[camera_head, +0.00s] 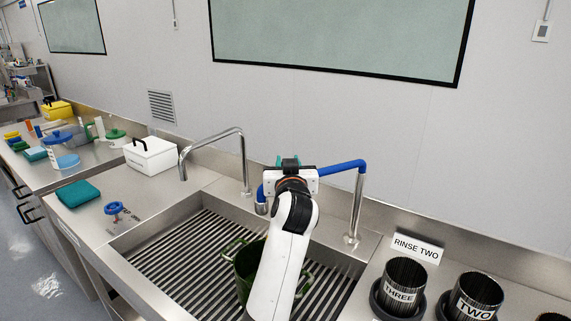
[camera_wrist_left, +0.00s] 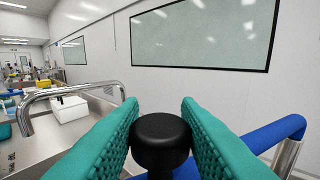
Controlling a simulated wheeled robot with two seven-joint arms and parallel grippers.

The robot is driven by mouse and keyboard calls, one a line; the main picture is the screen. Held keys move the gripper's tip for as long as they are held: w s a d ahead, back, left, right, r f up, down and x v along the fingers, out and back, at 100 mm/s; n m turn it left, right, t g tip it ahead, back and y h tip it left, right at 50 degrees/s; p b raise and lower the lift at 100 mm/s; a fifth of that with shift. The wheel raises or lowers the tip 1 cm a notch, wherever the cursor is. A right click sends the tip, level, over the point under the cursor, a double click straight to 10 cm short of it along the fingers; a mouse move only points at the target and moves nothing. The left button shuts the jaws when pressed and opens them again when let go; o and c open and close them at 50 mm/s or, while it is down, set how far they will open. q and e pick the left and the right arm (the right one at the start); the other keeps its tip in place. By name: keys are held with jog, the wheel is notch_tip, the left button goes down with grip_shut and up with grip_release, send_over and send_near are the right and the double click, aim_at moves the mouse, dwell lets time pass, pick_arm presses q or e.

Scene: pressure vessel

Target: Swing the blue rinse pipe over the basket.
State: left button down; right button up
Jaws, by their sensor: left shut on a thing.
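The blue rinse pipe (camera_head: 345,166) runs left from its steel post (camera_head: 357,208) behind the sink and bends down to a steel-tipped outlet (camera_head: 261,207). My left gripper (camera_head: 290,162) is at the pipe's horizontal stretch and covers part of it. In the left wrist view my teal fingers (camera_wrist_left: 160,135) are shut on a black knob (camera_wrist_left: 160,138), with the blue pipe (camera_wrist_left: 270,136) to the right. The green basket (camera_head: 246,268) stands in the sink, partly hidden by my arm. The outlet appears above the basket's far side; its exact alignment is unclear.
The sink (camera_head: 180,258) has a ribbed floor. A second, plain steel tap (camera_head: 213,139) stands to the left. A white box (camera_head: 150,156), a teal cloth (camera_head: 78,194) and a blue valve handle (camera_head: 114,208) are on the left counter. Dark cups (camera_head: 403,284) and a "RINSE TWO" sign (camera_head: 416,248) are right.

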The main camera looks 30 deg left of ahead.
dwell(0.3)
pick_arm(q)
jog(key=c, duration=1.1)
grip_release()
